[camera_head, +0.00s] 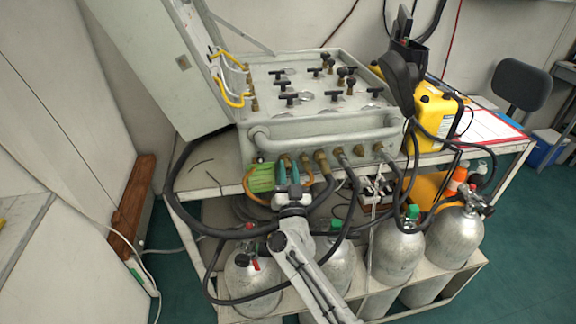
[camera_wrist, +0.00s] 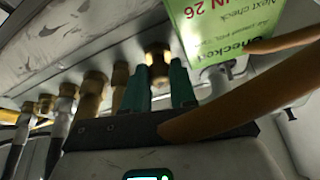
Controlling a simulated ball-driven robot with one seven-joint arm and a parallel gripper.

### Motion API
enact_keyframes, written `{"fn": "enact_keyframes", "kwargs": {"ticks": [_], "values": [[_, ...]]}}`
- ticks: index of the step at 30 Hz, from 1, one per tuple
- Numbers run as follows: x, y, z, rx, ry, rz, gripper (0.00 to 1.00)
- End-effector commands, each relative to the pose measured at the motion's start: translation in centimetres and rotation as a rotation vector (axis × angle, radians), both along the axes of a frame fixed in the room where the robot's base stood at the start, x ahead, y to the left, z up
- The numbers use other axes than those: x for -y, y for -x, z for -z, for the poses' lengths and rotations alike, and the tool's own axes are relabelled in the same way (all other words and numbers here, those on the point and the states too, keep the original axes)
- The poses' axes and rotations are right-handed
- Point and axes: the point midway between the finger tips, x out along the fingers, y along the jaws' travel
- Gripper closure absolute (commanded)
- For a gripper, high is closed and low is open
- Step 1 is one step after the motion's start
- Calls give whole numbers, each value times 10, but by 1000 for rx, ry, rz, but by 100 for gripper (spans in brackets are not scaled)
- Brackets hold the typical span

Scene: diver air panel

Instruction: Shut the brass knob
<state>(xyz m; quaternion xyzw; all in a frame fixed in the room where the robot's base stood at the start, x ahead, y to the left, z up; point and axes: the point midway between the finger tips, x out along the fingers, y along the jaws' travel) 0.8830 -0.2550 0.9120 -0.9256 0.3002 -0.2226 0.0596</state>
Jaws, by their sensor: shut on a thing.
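The air panel (camera_head: 310,95) is a grey case on a metal bench, with black-handled valves on top and a row of brass fittings along its front under a grey rail. My gripper (camera_head: 288,170) reaches up from below to the left end of that row. In the wrist view its two teal fingers (camera_wrist: 159,78) stand on either side of a brass knob (camera_wrist: 157,56) and are shut on it. The knob's top shows between the fingertips; its lower part is hidden. The marks that would show how far it is turned are not visible.
A green check tag (camera_head: 261,178) hangs just left of my gripper; an orange hose (camera_wrist: 235,100) crosses close in the wrist view. Black hoses loop around my arm. Silver cylinders (camera_head: 398,250) stand below. More brass fittings (camera_head: 321,160) sit to the right.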

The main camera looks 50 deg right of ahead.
Motion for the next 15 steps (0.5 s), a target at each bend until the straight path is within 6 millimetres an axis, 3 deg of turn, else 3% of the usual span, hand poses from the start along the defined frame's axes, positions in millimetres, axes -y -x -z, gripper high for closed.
{"fn": "enact_keyframes", "kwargs": {"ticks": [15], "values": [[-3, -2, -6, 273, -405, -2, 100]]}}
